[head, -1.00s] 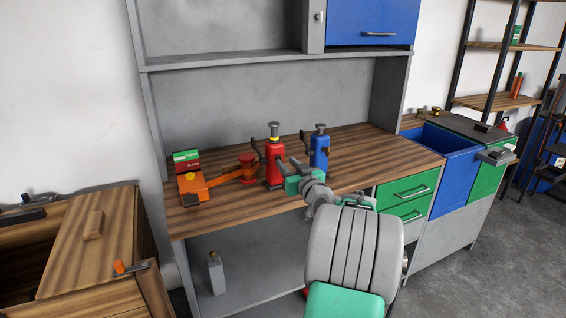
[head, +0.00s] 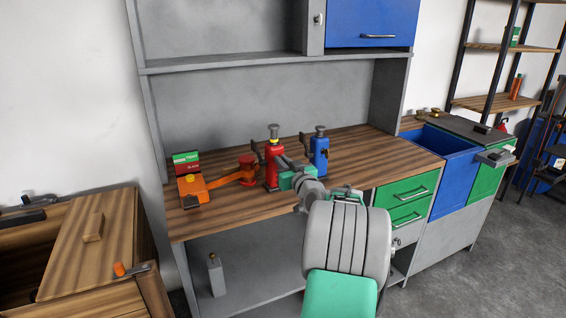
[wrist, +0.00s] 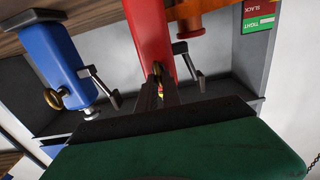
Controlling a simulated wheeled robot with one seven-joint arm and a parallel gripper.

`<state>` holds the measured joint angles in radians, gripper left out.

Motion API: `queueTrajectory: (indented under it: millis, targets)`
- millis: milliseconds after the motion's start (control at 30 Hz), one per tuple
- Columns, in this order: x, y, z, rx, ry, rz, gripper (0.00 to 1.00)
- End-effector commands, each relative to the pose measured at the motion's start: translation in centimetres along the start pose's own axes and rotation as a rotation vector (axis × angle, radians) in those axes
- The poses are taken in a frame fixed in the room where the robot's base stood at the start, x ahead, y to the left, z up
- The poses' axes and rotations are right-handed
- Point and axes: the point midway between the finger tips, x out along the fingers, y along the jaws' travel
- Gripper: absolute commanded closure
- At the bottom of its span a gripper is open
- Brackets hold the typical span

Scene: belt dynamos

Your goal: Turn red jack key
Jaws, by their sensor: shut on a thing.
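The red jack (head: 272,160) stands upright on the wooden workbench (head: 225,218), just left of the blue jack. In the wrist view, which is upside down, its red body (wrist: 149,30) is close in front of my gripper. The red jack's brass key (wrist: 157,68) shows at the tips of my fingers. My gripper (wrist: 163,86) is shut on this key, though the fingers partly hide it. In the head view, my wrist and gripper hide the key and cover part of the red jack's lower right side.
The blue jack (head: 319,152) stands close to the right, with a side handle and its own brass key (wrist: 52,98). An orange lever device (head: 195,190) with a TIGHT/SLACK sign (head: 186,163) stands left. The bench's back right is clear.

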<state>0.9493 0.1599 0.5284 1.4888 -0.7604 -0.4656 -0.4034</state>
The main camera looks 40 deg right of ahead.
Motion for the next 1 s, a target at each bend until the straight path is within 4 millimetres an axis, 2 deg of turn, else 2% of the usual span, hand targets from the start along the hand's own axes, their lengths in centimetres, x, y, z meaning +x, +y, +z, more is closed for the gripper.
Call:
queueTrajectory:
  millis: [567,767,1000]
  targets:
    - [-0.01,0.07,0.03,0.029,0.0,0.001,1.0]
    - [-0.01,0.12,0.09,0.119,0.0,0.0,1.0]
    - [0.01,0.31,0.11,0.311,0.0,-0.001,1.0]
